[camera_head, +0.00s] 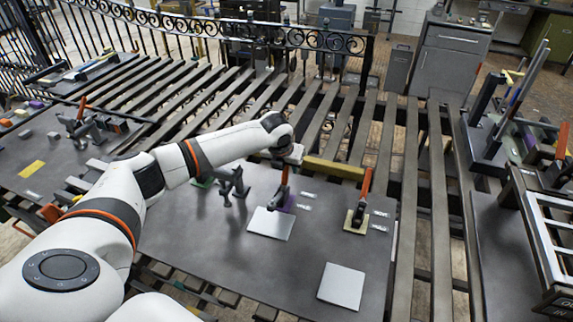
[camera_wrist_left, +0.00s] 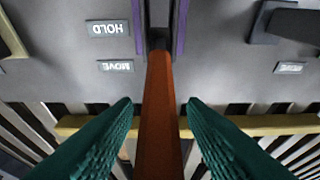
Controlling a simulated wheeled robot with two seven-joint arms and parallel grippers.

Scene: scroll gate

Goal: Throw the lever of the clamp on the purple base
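The clamp with the purple base (camera_head: 290,203) stands near the far edge of the dark table plate. Its orange-red lever (camera_head: 284,176) stands up. In the left wrist view the lever (camera_wrist_left: 158,115) runs between the two green fingers of my left gripper (camera_wrist_left: 160,108), with a small gap on each side. The purple base (camera_wrist_left: 180,25) shows as strips beside the clamp. My left gripper (camera_head: 290,154) is open around the lever, seen small and partly hidden by its wrist in the head view. HOLD (camera_wrist_left: 108,28) and MOVE (camera_wrist_left: 116,66) labels lie beside the base. My right gripper is not in view.
A second red-levered clamp stands on a yellow base (camera_head: 355,225) to the right. A dark clamp (camera_head: 232,182) stands to the left. Pale plates (camera_head: 270,224) (camera_head: 341,286) lie in front. A yellow bar (camera_head: 334,168) runs along the far edge.

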